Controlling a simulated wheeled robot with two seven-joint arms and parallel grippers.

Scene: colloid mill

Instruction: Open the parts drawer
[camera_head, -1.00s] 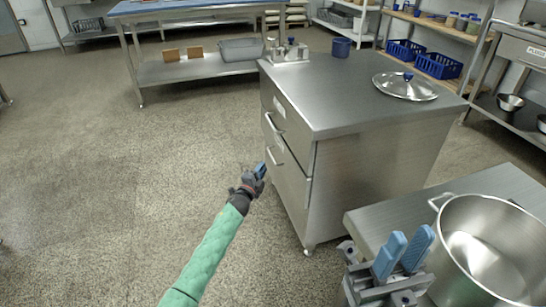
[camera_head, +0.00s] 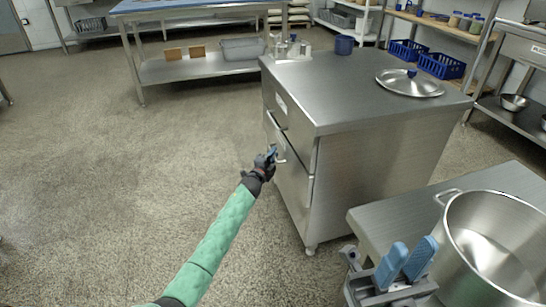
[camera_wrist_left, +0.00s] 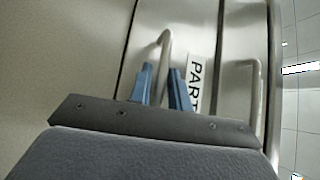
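The parts drawer (camera_head: 292,187) is the lower front of the steel cabinet and looks closed. Its bar handle (camera_wrist_left: 164,62) stands beside a label reading "PART" (camera_wrist_left: 194,84) in the left wrist view. My left gripper (camera_head: 272,155) is at this handle. In the left wrist view the blue fingers (camera_wrist_left: 160,80) are apart, with the handle bar appearing between them; I see no clear grip on it. My right gripper (camera_head: 408,258) is at the lower right beside a pot, with its blue fingers apart and empty.
A large pot (camera_head: 492,250) stands on a steel table (camera_head: 385,220) at the lower right. The floor (camera_head: 130,190) left of the cabinet is clear.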

